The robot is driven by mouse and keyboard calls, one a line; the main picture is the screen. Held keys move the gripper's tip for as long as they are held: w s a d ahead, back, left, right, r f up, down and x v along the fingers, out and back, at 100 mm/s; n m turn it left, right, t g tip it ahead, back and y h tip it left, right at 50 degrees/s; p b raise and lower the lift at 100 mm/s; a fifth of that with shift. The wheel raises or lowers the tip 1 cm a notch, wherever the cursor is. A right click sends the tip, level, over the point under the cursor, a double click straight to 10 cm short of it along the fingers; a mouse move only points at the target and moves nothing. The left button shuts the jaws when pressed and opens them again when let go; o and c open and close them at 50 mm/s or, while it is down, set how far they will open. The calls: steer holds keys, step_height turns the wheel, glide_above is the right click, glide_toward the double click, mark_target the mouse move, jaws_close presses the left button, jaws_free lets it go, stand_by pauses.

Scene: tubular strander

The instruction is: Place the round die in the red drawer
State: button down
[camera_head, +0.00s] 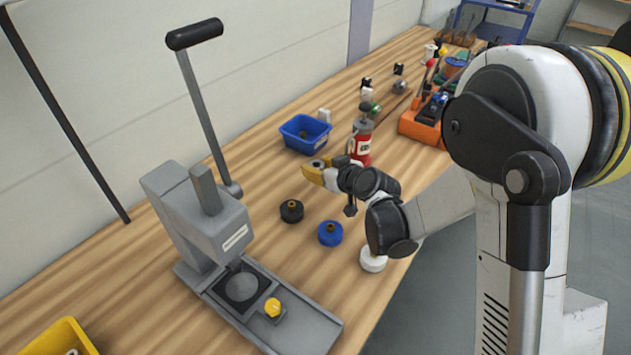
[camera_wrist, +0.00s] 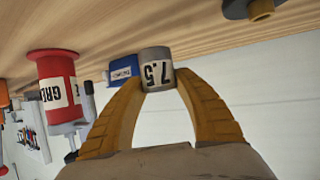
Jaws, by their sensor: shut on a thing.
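The round die (camera_wrist: 157,70) is a small grey cylinder with a pale label reading 7.5, upside down in the wrist view. My gripper (camera_wrist: 158,84) is shut on it, with the die between its two yellow fingertips. In the head view my gripper (camera_head: 312,172) is over the bench, left of the red bottle and in front of the blue bin; the die is hard to make out there. No red drawer can be made out in either view.
A blue bin (camera_head: 291,138) and red grease bottle (camera_head: 362,146) stand close to my gripper. Black (camera_head: 291,211), blue (camera_head: 330,234) and white (camera_head: 373,262) round pieces lie nearer. A grey lever press (camera_head: 205,225) stands left, a yellow bin (camera_head: 62,340) at bottom left.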

step_height(320, 180, down, 4)
steer(key=shift+w+f+b, duration=0.1)
steer(key=shift+b, duration=0.95)
steer(key=c, duration=0.9)
jaws_free()
steer(key=shift+c, duration=0.2)
steer(key=p+v, duration=0.3)
steer(key=v, duration=0.9)
